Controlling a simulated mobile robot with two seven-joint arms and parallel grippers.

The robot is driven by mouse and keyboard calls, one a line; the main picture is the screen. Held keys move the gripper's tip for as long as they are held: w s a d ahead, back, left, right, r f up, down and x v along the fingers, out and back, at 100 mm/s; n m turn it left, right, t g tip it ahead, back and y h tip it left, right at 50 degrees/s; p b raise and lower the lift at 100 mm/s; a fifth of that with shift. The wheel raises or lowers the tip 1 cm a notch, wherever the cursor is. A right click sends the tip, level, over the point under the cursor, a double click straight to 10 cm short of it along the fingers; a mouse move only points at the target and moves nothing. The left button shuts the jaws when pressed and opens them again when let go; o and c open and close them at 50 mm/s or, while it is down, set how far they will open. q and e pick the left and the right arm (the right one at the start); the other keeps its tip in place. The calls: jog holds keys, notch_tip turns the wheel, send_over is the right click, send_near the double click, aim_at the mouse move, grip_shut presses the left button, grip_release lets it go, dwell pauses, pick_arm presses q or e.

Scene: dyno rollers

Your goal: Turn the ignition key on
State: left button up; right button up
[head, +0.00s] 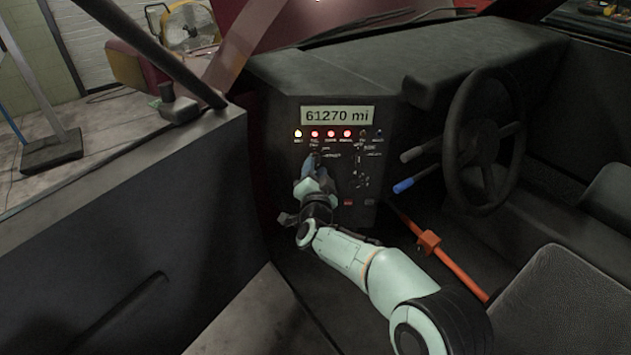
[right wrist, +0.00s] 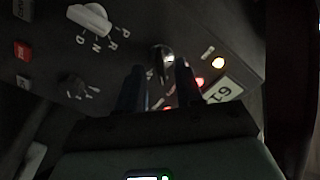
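The ignition key (right wrist: 163,55) shows in the right wrist view as a small shiny metal piece on the dark dashboard panel (right wrist: 125,60). My right gripper (right wrist: 161,70) is open, with its two dark fingers apart. The key stands in line with the gap between the fingertips, just beyond or between them; the exact depth is unclear. In the head view my right gripper (head: 313,164) is at the panel (head: 280,120), below the row of lit lamps. It hides the key there. My left gripper is not in view.
A mileage display (head: 338,115) reads 61270 mi. One yellow and several red lamps (head: 331,134) are lit. A gear selector (right wrist: 90,18) and a knob (right wrist: 75,88) are close by. The steering wheel (head: 484,140), blue-handled lever (head: 403,186) and orange lever (head: 428,242) are to the right.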

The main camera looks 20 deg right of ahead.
pick_arm(q)
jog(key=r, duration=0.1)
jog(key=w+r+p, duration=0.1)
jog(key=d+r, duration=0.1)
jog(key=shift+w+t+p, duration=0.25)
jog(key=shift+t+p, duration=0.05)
jog(key=shift+p, duration=0.1)
pick_arm(e)
jog(key=v, duration=1.3)
jog(key=shift+s, duration=0.1)
